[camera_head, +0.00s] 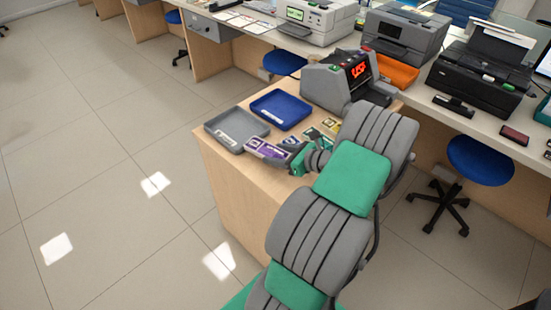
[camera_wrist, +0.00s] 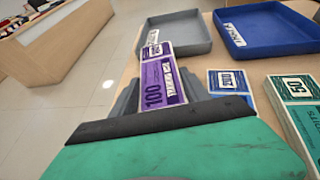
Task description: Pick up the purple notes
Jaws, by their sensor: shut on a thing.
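The purple notes (camera_wrist: 158,80), marked 100, are between the jaws of my gripper (camera_wrist: 160,95) in the wrist view. My gripper is shut on them, and their far end sticks out past the fingers toward the grey tray. In the head view the purple notes (camera_head: 268,150) show at the end of my arm, near the front edge of the wooden counter, beside the grey tray. My gripper (camera_head: 283,157) is partly hidden there by my own arm. I cannot tell whether the notes touch the counter.
A grey tray (camera_head: 211,129) and a blue tray (camera_head: 301,109) stand behind the notes. Blue notes (camera_wrist: 230,83) and green notes (camera_wrist: 297,95) lie to the right. A grey counting machine (camera_head: 322,87) with a red display stands at the counter's back. Open floor lies left.

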